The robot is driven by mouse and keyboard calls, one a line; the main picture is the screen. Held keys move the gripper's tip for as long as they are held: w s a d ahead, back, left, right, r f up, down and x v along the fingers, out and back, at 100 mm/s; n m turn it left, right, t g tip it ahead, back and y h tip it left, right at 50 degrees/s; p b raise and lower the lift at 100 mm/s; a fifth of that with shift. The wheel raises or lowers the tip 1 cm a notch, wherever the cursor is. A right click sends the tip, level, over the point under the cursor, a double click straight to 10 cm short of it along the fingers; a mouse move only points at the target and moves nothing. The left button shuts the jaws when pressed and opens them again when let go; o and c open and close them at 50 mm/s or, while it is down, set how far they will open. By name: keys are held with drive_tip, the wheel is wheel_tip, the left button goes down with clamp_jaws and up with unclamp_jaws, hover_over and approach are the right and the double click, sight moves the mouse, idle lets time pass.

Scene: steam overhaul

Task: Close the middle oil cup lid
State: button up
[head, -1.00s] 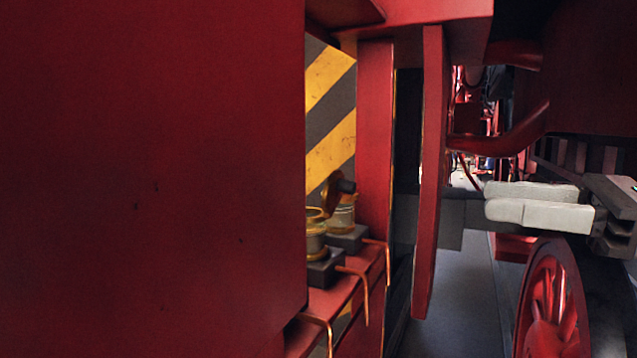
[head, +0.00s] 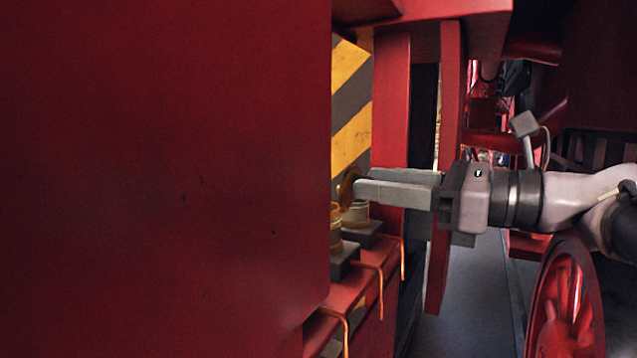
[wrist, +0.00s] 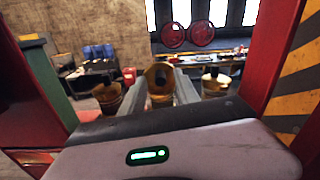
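The middle oil cup (wrist: 161,101) stands in the centre of the wrist view, with its round brown-gold lid (wrist: 160,75) raised and facing the camera. My gripper (wrist: 160,80) is open, with one finger on each side of this lid in the picture. In the head view, the gripper's fingertips (head: 360,188) point left and are at the raised lid (head: 347,188), above a glass-bodied cup (head: 356,213). I cannot tell whether they touch it. Other oil cups stand to the left (wrist: 108,97) and right (wrist: 214,84) in the wrist view.
A large red panel (head: 165,180) fills the left of the head view and hides part of the cup row. The cups sit on a red ledge (head: 345,297) with copper pipes (head: 379,285). Red uprights (head: 446,160) stand close behind my gripper. A red wheel (head: 566,310) is below.

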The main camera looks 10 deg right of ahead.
clamp_jaws()
drive_tip(key=shift+r+p, duration=0.1)
drive_tip(key=shift+p, duration=0.2)
